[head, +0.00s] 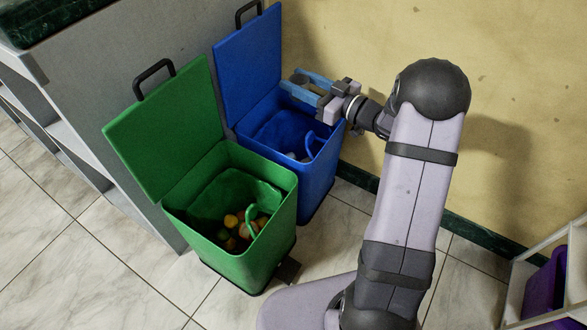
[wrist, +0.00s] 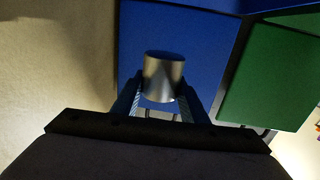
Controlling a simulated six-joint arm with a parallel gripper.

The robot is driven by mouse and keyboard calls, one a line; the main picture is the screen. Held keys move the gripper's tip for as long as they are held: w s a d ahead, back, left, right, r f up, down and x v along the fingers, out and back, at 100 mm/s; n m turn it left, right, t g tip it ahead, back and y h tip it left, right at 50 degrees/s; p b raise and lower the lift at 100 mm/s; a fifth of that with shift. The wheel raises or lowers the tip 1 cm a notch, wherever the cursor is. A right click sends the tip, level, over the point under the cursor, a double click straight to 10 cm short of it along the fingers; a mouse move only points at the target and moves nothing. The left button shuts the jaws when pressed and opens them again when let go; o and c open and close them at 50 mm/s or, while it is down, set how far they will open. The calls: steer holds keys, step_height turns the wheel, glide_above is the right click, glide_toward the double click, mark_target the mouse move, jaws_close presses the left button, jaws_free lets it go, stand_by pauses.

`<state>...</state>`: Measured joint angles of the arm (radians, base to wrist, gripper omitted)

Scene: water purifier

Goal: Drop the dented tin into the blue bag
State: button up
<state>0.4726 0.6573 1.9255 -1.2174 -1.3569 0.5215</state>
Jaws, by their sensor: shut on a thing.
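My gripper (head: 303,84) is shut on the tin (wrist: 163,77), a plain silver cylinder held between the fingertips in the wrist view. No dent can be made out from this side. In the head view the tin is small and mostly hidden by the fingers. My gripper is above the open blue bin (head: 318,172), near its raised lid (head: 248,62). The blue bag (head: 272,130) lines the inside of this bin, with a loop of it showing near the right rim. Some pale items lie low in the bag.
A green bin (head: 245,264) with its lid (head: 167,128) raised stands in front of the blue one; its green bag holds several round, fruit-like items. A grey counter (head: 110,60) is behind the lids and a yellow wall (head: 350,35) at the back. A purple container (head: 546,288) sits at lower right.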

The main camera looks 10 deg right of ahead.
steer(key=shift+f, duration=0.75)
steer(key=shift+f, duration=0.1)
step_height(320, 180, down, 6)
steer(key=b, duration=0.6)
steer(key=shift+b, duration=0.35)
steer(key=o, duration=1.1)
